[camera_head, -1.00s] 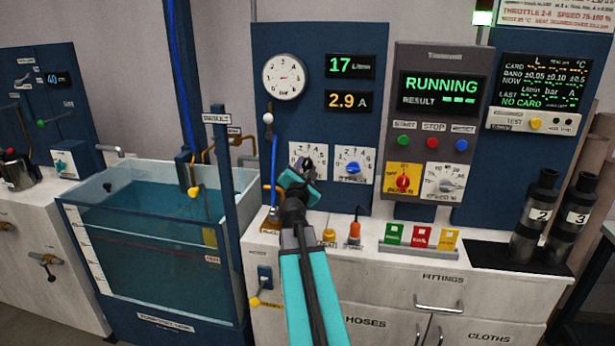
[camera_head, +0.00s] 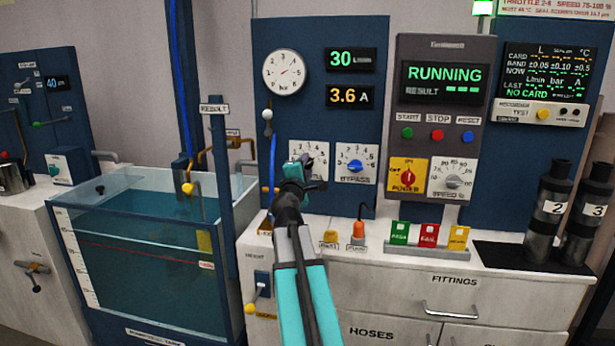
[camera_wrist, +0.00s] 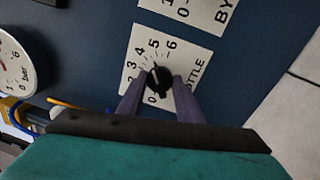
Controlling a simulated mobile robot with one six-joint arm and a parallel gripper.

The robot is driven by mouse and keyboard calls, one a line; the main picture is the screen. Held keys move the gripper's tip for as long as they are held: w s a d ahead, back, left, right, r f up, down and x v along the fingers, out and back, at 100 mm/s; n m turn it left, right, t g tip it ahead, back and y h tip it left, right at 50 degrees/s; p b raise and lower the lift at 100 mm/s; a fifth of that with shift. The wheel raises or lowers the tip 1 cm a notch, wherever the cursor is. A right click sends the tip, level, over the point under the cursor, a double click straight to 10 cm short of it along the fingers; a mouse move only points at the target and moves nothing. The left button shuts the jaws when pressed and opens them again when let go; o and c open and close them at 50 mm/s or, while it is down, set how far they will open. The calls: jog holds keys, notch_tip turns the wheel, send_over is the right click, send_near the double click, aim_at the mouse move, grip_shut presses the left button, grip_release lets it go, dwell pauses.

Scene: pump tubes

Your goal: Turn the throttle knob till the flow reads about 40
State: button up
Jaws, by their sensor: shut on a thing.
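The throttle knob (camera_wrist: 158,80) is black and sits on a white dial plate (camera_wrist: 136,62) marked up to 6. In the wrist view its white line points roughly between 4 and 5. My gripper (camera_wrist: 159,84) has one finger on each side of the knob and is shut on it. In the head view my gripper (camera_head: 308,170) covers the knob and part of the throttle plate (camera_head: 321,148). The green flow display (camera_head: 350,60) reads 30 L/min.
The blue bypass knob (camera_head: 355,166) is just right of my gripper. An amber display (camera_head: 350,96) reads 3.6 A, and the pump screen (camera_head: 444,74) says RUNNING. A pressure gauge (camera_head: 284,72) is above left. The water tank (camera_head: 150,190) stands left.

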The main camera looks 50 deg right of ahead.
jog(key=shift+a+f+m+g+b, duration=0.1)
jog(key=shift+m+g+b, duration=0.05)
jog(key=shift+m+b, duration=0.75)
jog(key=shift+f+m+g+b, duration=0.1)
jog(key=shift+m+g+b, duration=0.05)
jog(key=shift+m+b, duration=0.7)
jog(key=shift+r, duration=0.1)
jog(key=o, duration=1)
jog(key=shift+o, duration=0.2)
jog(key=shift+r, duration=0.1)
jog(key=shift+s+a, duration=0.1)
